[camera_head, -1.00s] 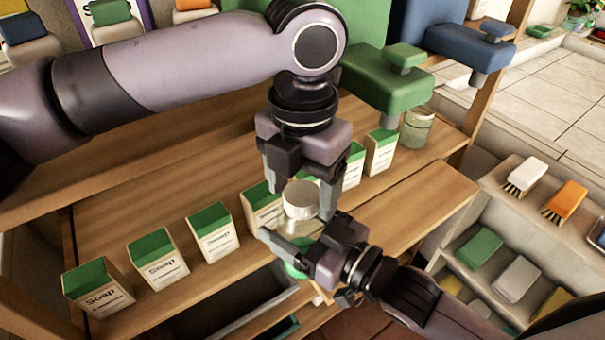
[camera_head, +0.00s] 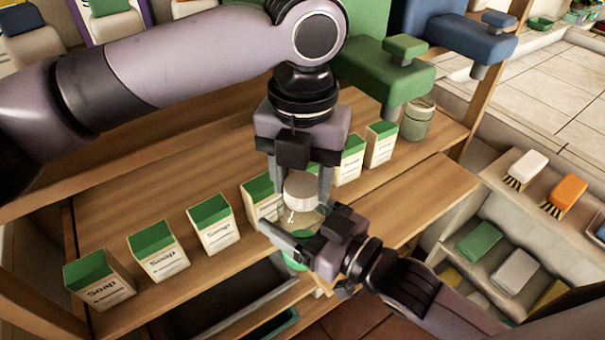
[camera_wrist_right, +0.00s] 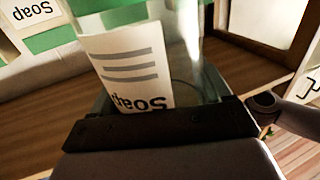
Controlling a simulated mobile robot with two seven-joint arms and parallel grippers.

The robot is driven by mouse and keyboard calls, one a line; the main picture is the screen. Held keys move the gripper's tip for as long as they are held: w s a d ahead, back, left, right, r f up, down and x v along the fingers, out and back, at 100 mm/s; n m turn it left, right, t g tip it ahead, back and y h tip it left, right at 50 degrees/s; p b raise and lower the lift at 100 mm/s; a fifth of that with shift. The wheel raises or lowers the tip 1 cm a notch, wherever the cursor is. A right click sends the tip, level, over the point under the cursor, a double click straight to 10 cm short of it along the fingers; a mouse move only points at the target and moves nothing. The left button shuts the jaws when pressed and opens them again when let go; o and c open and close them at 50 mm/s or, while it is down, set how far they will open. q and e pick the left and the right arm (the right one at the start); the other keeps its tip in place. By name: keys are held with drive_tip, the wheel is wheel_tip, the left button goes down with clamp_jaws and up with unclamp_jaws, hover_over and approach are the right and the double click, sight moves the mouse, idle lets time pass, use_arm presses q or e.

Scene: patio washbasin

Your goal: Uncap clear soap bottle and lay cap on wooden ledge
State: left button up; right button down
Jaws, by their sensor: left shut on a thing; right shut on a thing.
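The clear soap bottle (camera_head: 302,217) stands upright in front of the wooden ledge (camera_head: 425,190), with green showing low on it. Its whitish round cap (camera_head: 301,191) sits on the bottle's top. My left gripper (camera_head: 303,196) points down from above and is shut on the cap, a finger on each side. My right gripper (camera_head: 298,238) comes from the lower right and is shut around the bottle's body below the cap. In the right wrist view the clear bottle wall (camera_wrist_right: 193,60) and a white label (camera_wrist_right: 130,65) show close to the jaws.
Several green-topped soap boxes (camera_head: 158,250) stand in a row on the wood, some right behind the bottle. A lidded jar (camera_head: 416,120) and a green dispenser (camera_head: 385,75) are at the back right. Bare wood lies right of the bottle. Brushes (camera_head: 527,168) lie on the right shelf.

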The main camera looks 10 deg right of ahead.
use_arm(q)
drive_tip(key=o, duration=1.2)
drive_tip(key=shift+c, duration=0.2)
drive_tip(key=shift+r, duration=0.1)
wheel_tip(320, 180, up, 4)
drive_tip(key=shift+r, duration=0.15)
drive_tip(key=shift+c, duration=0.3)
drive_tip(key=shift+r+m, duration=1.1)
drive_tip(key=shift+r, duration=0.2)
drive_tip(key=shift+r+m, duration=0.3)
drive_tip(key=shift+m, duration=0.2)
drive_tip(key=shift+f, duration=3.85)
